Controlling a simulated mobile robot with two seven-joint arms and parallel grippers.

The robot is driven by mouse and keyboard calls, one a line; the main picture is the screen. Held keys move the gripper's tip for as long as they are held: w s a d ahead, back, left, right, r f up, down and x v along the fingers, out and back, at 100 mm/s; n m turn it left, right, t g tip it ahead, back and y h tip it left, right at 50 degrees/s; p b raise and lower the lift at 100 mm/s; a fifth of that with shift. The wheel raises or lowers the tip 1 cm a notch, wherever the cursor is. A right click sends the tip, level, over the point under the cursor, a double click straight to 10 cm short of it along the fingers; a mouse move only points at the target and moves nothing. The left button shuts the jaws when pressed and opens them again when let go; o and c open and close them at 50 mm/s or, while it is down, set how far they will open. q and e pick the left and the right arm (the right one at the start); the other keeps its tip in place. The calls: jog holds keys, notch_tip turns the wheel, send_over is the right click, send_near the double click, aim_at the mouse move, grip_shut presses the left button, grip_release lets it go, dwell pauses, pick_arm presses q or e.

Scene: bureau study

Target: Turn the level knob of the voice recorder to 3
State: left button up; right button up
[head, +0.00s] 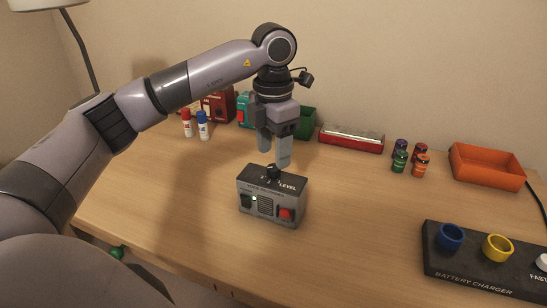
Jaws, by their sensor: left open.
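The voice recorder (270,197) is a dark box on the wooden desk, in the middle of the head view. Its top carries a black level knob (273,172) with the word LEVEL beside it. The number at the knob's pointer is too small to read. The front has a grille, a small lit lamp, a black control and a red button. My left gripper (274,155) points down just above and behind the knob, its fingers apart and nothing held between them. Whether a finger touches the knob cannot be told. My right gripper is not in view.
A battery charger (470,267) with blue and yellow rings stands at the front right. An orange tray (487,167), several small jars (400,160) and a red case (351,138) stand at the back. Red and blue capped bottles (203,126) stand back left. Desk around the recorder is clear.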

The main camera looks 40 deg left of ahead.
aim_at(274, 167)
pick_arm(q)
jog(key=shift+r, duration=1.85)
